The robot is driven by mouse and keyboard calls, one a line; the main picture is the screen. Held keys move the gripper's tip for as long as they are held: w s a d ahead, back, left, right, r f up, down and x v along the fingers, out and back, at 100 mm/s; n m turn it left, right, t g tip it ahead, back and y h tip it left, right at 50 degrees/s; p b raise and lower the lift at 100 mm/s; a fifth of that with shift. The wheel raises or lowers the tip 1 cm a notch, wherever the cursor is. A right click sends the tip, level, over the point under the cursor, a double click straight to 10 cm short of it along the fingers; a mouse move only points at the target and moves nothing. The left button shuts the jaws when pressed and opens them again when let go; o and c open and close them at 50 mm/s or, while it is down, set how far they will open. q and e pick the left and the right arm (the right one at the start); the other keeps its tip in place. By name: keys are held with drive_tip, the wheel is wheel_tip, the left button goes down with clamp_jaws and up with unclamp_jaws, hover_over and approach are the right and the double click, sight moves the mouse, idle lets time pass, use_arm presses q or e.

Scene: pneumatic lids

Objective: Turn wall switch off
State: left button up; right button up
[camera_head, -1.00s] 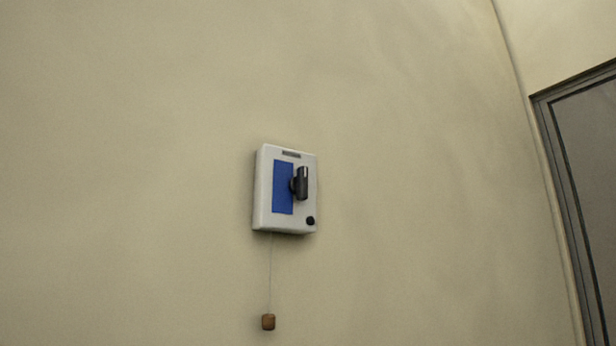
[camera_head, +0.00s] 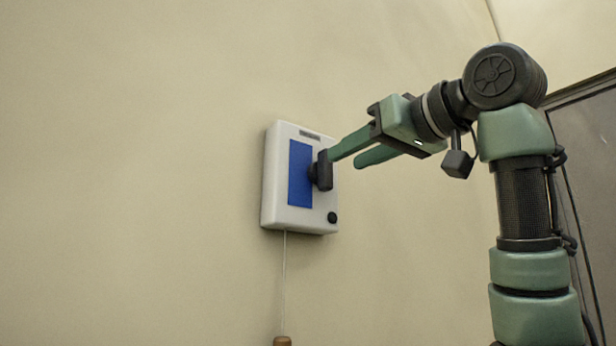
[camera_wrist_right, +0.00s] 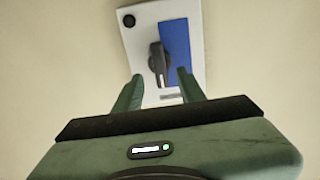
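The wall switch is a white box (camera_head: 270,190) with a blue panel (camera_head: 299,175) and a black rotary handle (camera_head: 323,171); it hangs on the beige wall. In the head view the handle stands upright. The handle also shows in the right wrist view (camera_wrist_right: 158,62), between the fingers' lines and beyond their tips. My right gripper (camera_head: 343,157) is open, its two green fingers apart and pointing at the box. In the head view one fingertip overlaps the handle's edge; I cannot tell whether it touches. My left gripper is out of view.
A small black knob (camera_head: 332,217) sits at the box's lower right. A cord (camera_head: 284,270) hangs below the box with a brown weight (camera_head: 282,341). A grey-framed door or window (camera_head: 590,150) is at the right. The wall left of the box is clear.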

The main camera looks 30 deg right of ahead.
sight(323, 171)
drive_tip(key=w+p, duration=0.1)
drive_tip(key=w, duration=0.2)
drive_tip(key=w+p, duration=0.1)
drive_tip(key=shift+w+a+r+p, duration=0.15)
drive_tip(key=shift+w+r+p, duration=0.2)
drive_tip(key=shift+w+r, duration=0.05)
drive_tip(key=shift+s, duration=0.1)
drive_tip(key=shift+c, duration=0.7)
drive_tip(key=c, duration=0.5)
clamp_jaws()
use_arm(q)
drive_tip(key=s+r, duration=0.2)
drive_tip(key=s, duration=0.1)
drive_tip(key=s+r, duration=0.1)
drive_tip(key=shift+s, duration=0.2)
